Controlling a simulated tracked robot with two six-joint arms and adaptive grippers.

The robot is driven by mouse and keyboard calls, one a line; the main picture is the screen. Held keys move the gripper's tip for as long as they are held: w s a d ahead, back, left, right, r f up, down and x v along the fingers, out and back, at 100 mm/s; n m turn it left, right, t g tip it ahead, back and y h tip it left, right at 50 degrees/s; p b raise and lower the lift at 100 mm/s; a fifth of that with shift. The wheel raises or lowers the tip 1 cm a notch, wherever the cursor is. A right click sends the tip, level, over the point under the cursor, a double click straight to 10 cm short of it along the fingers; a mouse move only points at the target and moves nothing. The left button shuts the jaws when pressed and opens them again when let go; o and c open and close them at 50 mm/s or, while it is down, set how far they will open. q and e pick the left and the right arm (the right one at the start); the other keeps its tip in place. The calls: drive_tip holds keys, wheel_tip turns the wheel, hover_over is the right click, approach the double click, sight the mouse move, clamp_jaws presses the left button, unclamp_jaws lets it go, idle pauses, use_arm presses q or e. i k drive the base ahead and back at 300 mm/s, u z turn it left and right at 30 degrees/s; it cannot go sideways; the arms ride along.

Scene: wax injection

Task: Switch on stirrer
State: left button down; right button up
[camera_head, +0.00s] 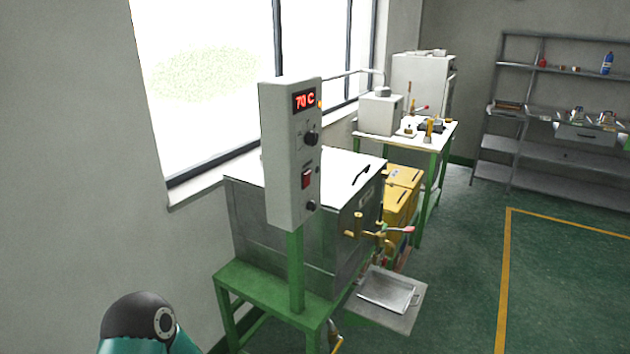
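A tall grey control box (281,150) stands on a green post in front of a metal tank. Its red display (304,100) reads 70 C. Below the display are a black knob (311,138), a red switch (306,179) and a smaller black knob (310,205) lower down. I cannot tell which control belongs to the stirrer, nor the switch's position. A dark rounded joint of my arm shows at the bottom left, apart from the box. Neither gripper is in view.
The metal tank (262,228) sits on a green stand (262,297), with a brass valve (358,227) and a tray (388,293) at its right. Yellow boxes (398,200) and a worktable (430,147) stand behind. Shelves (520,145) are at the back right. Green floor at the right is clear.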

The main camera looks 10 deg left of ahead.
sight(306, 182)
drive_tip(key=z, duration=0.05)
drive_tip(key=i, duration=0.95)
drive_tip(key=u, duration=0.1)
